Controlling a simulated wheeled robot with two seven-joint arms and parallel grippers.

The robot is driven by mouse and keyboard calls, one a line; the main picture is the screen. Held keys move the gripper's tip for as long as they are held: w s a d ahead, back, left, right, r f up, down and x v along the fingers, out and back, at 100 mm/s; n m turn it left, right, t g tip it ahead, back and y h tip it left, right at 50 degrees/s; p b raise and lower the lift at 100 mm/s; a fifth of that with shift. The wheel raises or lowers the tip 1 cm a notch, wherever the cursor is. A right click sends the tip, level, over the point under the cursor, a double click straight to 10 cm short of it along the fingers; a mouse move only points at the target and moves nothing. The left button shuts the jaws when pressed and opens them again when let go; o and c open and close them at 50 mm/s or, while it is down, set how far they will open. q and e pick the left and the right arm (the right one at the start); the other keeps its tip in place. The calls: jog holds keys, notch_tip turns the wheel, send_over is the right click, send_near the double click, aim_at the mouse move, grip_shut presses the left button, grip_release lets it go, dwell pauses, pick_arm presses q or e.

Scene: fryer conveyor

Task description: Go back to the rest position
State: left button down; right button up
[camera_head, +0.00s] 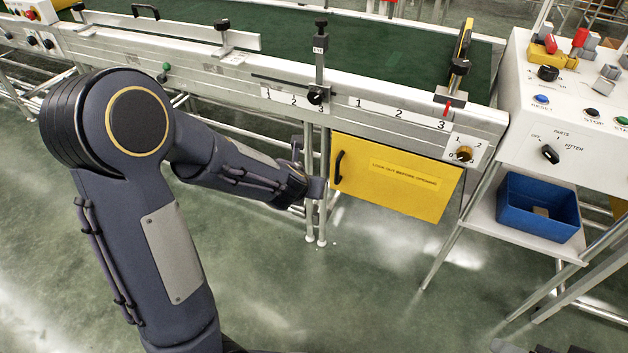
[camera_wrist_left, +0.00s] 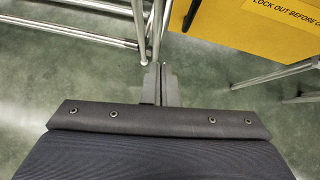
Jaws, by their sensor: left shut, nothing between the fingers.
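My left arm comes in from the left in the head view and reaches right. Its gripper (camera_head: 318,188) is in front of the conveyor's leg posts, just left of the yellow door panel. In the left wrist view the two grey fingers (camera_wrist_left: 160,84) are together with nothing between them. The fingertips point toward the metal leg posts (camera_wrist_left: 153,30) over the green floor. Whether they touch a post cannot be told.
The yellow door (camera_head: 396,178) with a black handle hangs under the conveyor (camera_head: 350,105); it also shows in the left wrist view (camera_wrist_left: 245,25). A white control panel (camera_head: 575,130) stands right, above a blue bin (camera_head: 538,222). Open floor (camera_head: 370,290) lies in front.

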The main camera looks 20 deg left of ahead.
pick_arm(q)
jog(key=shift+s+r, duration=0.35)
jog(key=shift+s, duration=0.05)
jog(key=s+a+r+n+g+y, duration=0.1)
jog(key=s+a+r+n, duration=0.2)
jog(key=s+n, duration=0.6)
jog(key=s+a+r+n+g+y, duration=0.15)
jog(key=s+a+r+n, duration=0.3)
jog(key=n, duration=0.85)
jog(key=s+d+r+n+h, duration=0.2)
jog(key=s+d+n+h, duration=0.6)
jog(key=s+d+n, duration=0.5)
notch_tip(320, 180, up, 29)
jog(key=a+n+p, duration=0.1)
jog(key=p, duration=2.8)
jog(key=shift+w+f+g, duration=0.2)
jog(key=shift+g, duration=0.25)
jog(key=shift+y, duration=0.25)
